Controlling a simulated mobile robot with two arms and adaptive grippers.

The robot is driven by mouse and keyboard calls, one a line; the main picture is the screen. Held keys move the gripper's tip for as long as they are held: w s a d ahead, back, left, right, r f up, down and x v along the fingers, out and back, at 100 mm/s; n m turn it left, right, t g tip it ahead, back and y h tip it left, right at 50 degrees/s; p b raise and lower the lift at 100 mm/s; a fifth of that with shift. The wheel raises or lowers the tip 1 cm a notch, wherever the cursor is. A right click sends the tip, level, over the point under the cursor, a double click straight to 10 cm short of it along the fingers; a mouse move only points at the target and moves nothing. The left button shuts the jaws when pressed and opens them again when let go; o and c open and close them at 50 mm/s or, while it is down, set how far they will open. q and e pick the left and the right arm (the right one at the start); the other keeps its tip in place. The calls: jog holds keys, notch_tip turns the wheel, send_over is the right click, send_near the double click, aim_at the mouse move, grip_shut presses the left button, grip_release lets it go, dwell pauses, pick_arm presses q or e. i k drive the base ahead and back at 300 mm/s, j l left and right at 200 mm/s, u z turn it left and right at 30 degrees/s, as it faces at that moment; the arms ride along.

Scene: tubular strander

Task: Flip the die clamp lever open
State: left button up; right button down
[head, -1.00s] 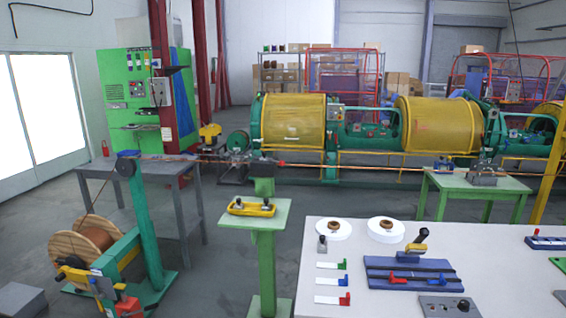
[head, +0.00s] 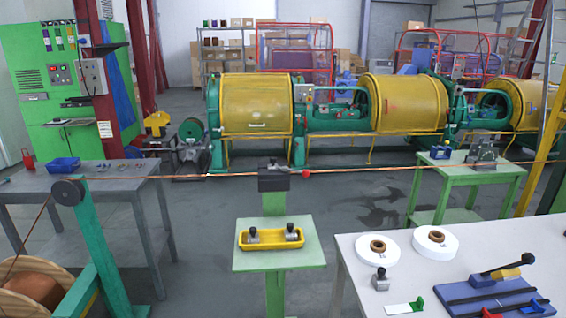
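A dark die clamp block (head: 272,181) stands on top of a green post in the middle of the head view. A copper-coloured strand runs through or along it from both sides; which one I cannot tell. A red knob (head: 306,174) shows at its right side, apparently the end of the clamp lever. The lever's arm is too small to make out clearly. Below, on the post's light green shelf (head: 280,264), lies a yellow tray (head: 270,248) with two metal pieces in it. Neither of my grippers is in view.
A white table (head: 400,290) with white spools and a blue lever fixture (head: 500,291) stands at front right. A grey bench (head: 130,178) and a wire reel (head: 30,290) stand at left. Yellow-drummed machinery (head: 255,105) runs along the back. Grey floor shows around the post.

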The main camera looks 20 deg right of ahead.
aim_at(305, 173)
jog(key=i+l, duration=0.15)
jog(key=i, duration=0.3)
jog(key=i+l, duration=0.1)
jog(key=i, duration=0.3)
jog(key=i+l, duration=0.15)
jog(key=i, duration=0.3)
